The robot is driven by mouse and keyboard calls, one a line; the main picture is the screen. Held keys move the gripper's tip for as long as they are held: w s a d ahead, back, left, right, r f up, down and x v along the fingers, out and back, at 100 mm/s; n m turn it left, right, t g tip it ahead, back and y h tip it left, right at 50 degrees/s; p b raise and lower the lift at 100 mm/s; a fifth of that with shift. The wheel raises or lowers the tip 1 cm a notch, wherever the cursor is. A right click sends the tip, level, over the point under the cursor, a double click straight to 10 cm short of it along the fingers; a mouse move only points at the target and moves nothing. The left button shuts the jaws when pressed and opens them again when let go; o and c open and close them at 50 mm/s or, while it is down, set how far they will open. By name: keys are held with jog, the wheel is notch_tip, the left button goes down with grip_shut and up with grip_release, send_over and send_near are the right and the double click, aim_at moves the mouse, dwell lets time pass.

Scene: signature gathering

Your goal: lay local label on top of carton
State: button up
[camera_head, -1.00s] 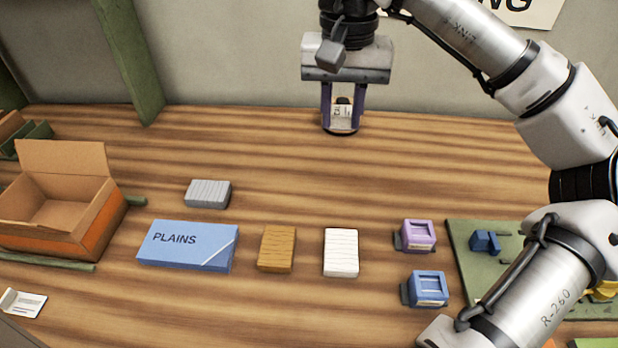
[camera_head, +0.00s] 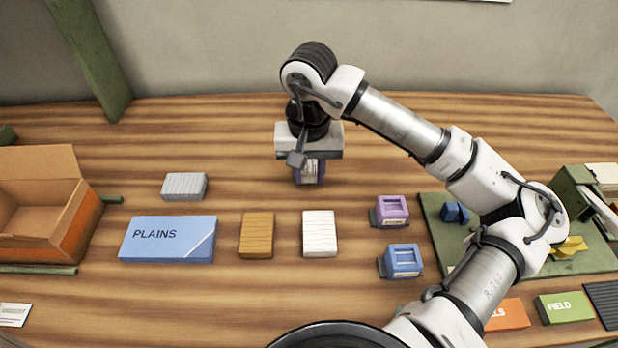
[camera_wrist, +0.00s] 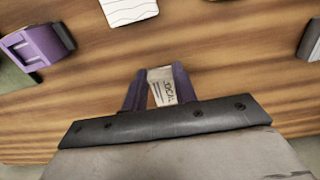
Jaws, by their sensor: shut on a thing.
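The local label, a pale tag, is between the purple fingers of my gripper (camera_head: 309,180). In the wrist view the label (camera_wrist: 163,90) shows dark "LOCAL" lettering, and my gripper (camera_wrist: 160,88) is shut on it. My gripper points down over the table, behind the white block and well to the right of the carton. The carton (camera_head: 75,228) is an open brown cardboard box with an orange lower side and a raised back flap, at the left of the head view. The carton is not in the wrist view.
Between carton and gripper lie a blue PLAINS box (camera_head: 166,240), a grey block (camera_head: 185,186) and a brown block (camera_head: 257,235). A white block (camera_head: 320,233), purple stamp (camera_head: 391,210) and blue stamp (camera_head: 402,260) stand nearer. The table behind the grey block is clear.

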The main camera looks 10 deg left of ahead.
aim_at(309, 182)
notch_tip(309, 182, down, 3)
jog(key=shift+f, duration=0.1)
jog(key=shift+f, duration=0.2)
jog(key=o, duration=0.9)
jog(key=shift+r, duration=0.1)
jog(key=shift+o, duration=0.2)
